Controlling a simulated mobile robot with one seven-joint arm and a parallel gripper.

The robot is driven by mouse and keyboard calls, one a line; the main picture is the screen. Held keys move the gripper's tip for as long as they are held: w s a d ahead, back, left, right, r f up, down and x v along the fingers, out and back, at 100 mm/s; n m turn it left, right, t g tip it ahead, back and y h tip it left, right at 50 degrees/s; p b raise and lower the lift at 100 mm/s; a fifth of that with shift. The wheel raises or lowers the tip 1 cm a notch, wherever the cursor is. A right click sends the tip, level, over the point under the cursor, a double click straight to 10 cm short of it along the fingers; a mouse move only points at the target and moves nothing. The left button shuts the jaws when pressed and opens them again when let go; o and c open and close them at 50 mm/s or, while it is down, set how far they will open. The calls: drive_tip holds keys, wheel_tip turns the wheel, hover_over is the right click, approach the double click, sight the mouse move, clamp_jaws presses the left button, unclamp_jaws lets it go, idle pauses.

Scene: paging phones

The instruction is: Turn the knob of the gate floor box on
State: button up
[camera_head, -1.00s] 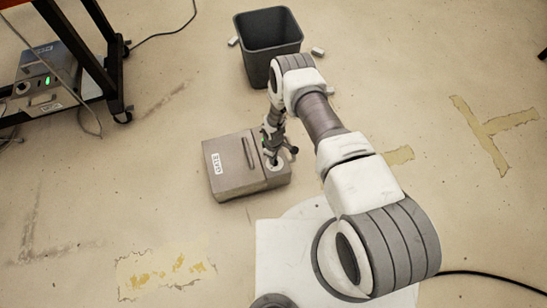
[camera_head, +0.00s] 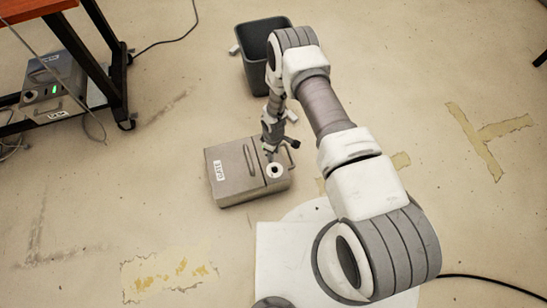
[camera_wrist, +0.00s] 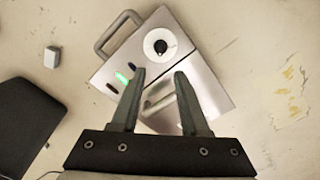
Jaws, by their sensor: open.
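The gate floor box (camera_head: 232,188) is a grey-brown metal case on the floor with a white GATE label. Its knob (camera_head: 275,171), black on a round white dial, also shows in the wrist view (camera_wrist: 160,46); the pointer's exact angle is too small to tell. A green light (camera_wrist: 122,78) glows on the box in the wrist view, beside dark small parts. My gripper (camera_wrist: 160,72) is open and empty, above the box and apart from the knob. In the head view my gripper (camera_head: 273,148) hangs just behind the knob; its fingertips are hard to make out.
A black bin (camera_head: 255,45) stands behind the box, with small pale blocks near it. A similar box (camera_head: 48,90) with a green light sits under a table frame (camera_head: 100,60) at left. The floor around the gate box is mostly clear.

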wheel_tip(320, 180, up, 7)
drive_tip(key=p, duration=0.1)
drive_tip(key=shift+p, duration=0.4)
drive_tip(key=w+d+r+m+t, duration=0.1)
drive_tip(key=w+d+r+m, duration=0.1)
drive_tip(key=r, duration=1)
drive_tip(key=w+d+r+m+t, duration=0.1)
drive_tip(key=w+d+r, duration=0.1)
drive_tip(key=r, duration=0.9)
drive_tip(key=w+d+r+m+t, duration=0.1)
drive_tip(key=w+d+r+m, duration=0.1)
drive_tip(key=r, duration=1)
drive_tip(key=s+d+r+m+t, duration=0.1)
drive_tip(key=s+d+r+m, duration=0.15)
drive_tip(key=s+r, duration=0.45)
drive_tip(key=s+d+r+m, duration=0.1)
drive_tip(key=s+d+r, duration=0.15)
drive_tip(key=r, duration=0.75)
drive_tip(key=s+d+r+m+t+p, duration=0.15)
drive_tip(key=s+r+m, duration=0.45)
drive_tip(key=s, duration=1)
wheel_tip(320, 180, up, 23)
drive_tip(key=n+p, duration=0.2)
drive_tip(key=p, duration=1.8)
drive_tip(key=shift+d, duration=0.4)
